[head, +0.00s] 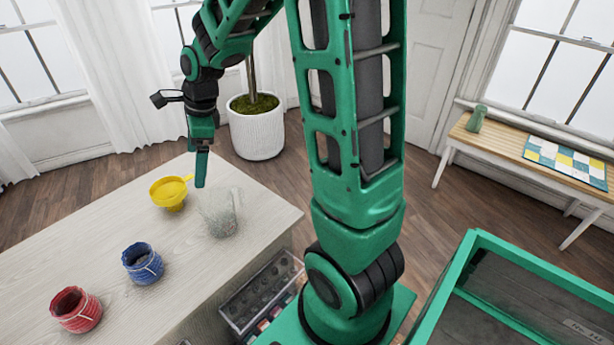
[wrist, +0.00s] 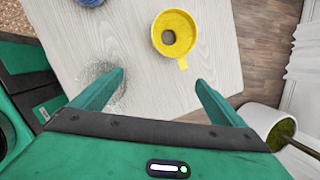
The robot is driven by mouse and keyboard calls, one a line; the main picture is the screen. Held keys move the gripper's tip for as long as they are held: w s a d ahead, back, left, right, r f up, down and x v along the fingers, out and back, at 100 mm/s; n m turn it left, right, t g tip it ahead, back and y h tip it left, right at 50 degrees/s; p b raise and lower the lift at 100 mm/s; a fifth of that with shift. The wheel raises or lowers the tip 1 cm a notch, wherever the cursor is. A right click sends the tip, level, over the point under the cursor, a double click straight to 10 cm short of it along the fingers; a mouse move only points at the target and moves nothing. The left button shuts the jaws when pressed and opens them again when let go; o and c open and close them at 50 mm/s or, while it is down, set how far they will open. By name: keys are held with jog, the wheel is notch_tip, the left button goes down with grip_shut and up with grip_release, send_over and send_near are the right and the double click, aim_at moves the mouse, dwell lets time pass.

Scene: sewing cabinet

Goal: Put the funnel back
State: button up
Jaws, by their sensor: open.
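The yellow funnel (head: 170,192) sits on the pale wooden cabinet top (head: 120,248), near its far end. In the wrist view the funnel (wrist: 176,24) shows from above, with its round opening and a small tab pointing toward my gripper. My gripper (head: 200,170) hangs above the cabinet top, just right of the funnel in the head view. In the wrist view its two fingers (wrist: 160,82) are spread apart with nothing between them, and the funnel lies beyond the fingertips. A clear, speckled glass-like vessel (head: 219,212) stands beside the funnel, partly behind the left finger in the wrist view.
A blue pot (head: 142,263) and a red pot (head: 76,310) stand nearer on the cabinet top. An open drawer (head: 262,292) with small items juts from the cabinet's right side. A white planter (head: 256,132) stands on the floor beyond. A bench (head: 500,150) is at the right.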

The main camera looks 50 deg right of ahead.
jog(key=s+d+r+n+g, duration=0.1)
jog(key=s+d+n, duration=0.2)
jog(key=s, duration=0.7)
jog(key=s+d+r+n+g+h, duration=0.1)
jog(key=s+d+n, duration=0.2)
jog(key=s+n, duration=0.5)
jog(key=s+d+r+n, duration=0.2)
jog(key=s+d+n, duration=0.2)
jog(key=s, duration=0.8)
jog(key=shift+s+n+g+h, duration=0.35)
jog(key=shift+n+g+h, duration=0.05)
jog(key=shift+n, duration=0.4)
jog(key=shift+d, duration=0.1)
